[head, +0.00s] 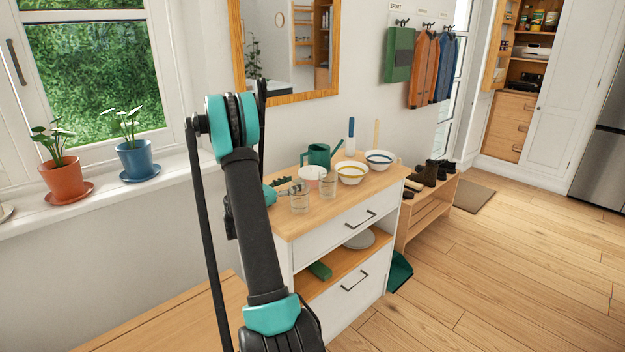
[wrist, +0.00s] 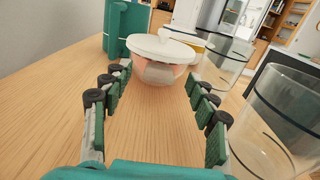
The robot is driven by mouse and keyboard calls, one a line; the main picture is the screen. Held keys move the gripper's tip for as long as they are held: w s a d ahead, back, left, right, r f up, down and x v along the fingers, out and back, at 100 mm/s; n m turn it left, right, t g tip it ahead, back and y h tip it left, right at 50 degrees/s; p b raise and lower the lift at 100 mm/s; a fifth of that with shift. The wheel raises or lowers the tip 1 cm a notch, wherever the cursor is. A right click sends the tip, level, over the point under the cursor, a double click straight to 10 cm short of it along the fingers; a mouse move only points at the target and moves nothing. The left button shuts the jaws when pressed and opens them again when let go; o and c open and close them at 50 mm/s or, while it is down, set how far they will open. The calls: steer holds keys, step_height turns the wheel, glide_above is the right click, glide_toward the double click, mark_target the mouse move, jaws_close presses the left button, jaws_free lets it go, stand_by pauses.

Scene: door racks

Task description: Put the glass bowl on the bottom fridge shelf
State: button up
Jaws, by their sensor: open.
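The glass bowl (wrist: 158,72) has a white lid and pinkish contents and stands on the wooden cabinet top. It shows small in the head view (head: 313,174). My gripper (wrist: 157,82) is open, low over the cabinet top, its fingers pointing at the bowl from either side of the near space. I cannot tell whether the fingertips touch it.
Clear drinking glasses (wrist: 222,62) (wrist: 278,110) stand close on the right of my gripper. A green watering can (head: 318,155) is behind left of the bowl. Banded bowls (head: 351,173) (head: 379,160) stand beyond. The wooden floor (head: 500,255) toward the fridge is mostly clear.

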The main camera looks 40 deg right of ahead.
steer(key=shift+w+d, duration=0.1)
steer(key=shift+d, duration=0.85)
jaws_close()
